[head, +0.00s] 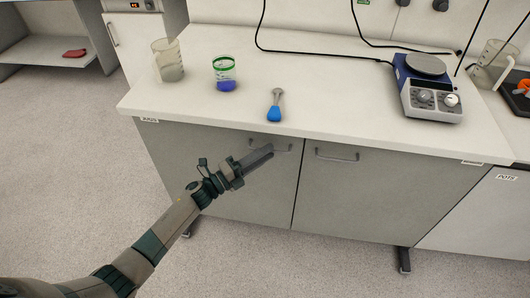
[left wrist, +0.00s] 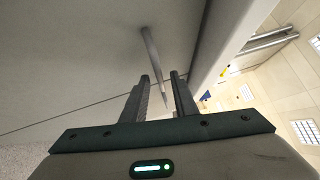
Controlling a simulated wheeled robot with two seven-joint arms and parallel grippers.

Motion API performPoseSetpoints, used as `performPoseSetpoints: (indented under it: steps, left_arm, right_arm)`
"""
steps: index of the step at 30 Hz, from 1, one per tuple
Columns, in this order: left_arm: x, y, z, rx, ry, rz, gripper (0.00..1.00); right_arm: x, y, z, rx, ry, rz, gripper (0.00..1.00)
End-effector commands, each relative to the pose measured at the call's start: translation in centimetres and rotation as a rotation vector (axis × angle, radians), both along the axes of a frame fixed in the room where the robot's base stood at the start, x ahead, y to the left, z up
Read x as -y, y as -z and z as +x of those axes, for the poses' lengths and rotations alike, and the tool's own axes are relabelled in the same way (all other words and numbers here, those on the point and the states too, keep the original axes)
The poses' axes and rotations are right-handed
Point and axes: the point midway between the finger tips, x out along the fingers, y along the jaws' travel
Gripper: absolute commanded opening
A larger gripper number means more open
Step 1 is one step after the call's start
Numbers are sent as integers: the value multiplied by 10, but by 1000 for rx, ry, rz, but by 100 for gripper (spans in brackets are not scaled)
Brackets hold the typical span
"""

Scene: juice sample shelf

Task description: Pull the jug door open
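The grey cabinet under the white bench has two doors, both shut. The left door (head: 222,178) sits below a small label (head: 149,120) that seems to read JUGS. Its bar handle (head: 284,145) is near the door's upper right corner. My left gripper (head: 266,151) reaches this handle from the lower left. In the left wrist view the gripper (left wrist: 160,77) has its fingers apart, with the handle (left wrist: 152,50) running between them. A gap shows there, and I cannot tell whether either finger touches the handle. My right gripper is not in view.
The right door (head: 380,195) has its own handle (head: 337,156). On the bench stand a beaker (head: 168,62), a green-rimmed jar (head: 225,74), a blue-ended tool (head: 275,108) and a hotplate (head: 430,90). The floor (head: 80,170) before the cabinet is clear.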

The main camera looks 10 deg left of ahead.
Motion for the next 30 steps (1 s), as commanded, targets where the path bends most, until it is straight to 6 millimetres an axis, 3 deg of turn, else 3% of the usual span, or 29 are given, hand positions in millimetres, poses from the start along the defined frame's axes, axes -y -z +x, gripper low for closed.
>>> performPoseSetpoints:
  steps: [11, 14, 15, 30]
  left_arm:
    - [2, 0, 3, 1, 0, 1, 26]
    - [2, 0, 2, 1, 0, 1, 2]
    - [2, 0, 2, 1, 0, 1, 0]
    - [2, 0, 2, 0, 0, 1, 0]
  right_arm:
    - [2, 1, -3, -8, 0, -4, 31]
    - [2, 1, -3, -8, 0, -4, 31]
    - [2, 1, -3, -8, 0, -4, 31]
    - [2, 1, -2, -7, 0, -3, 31]
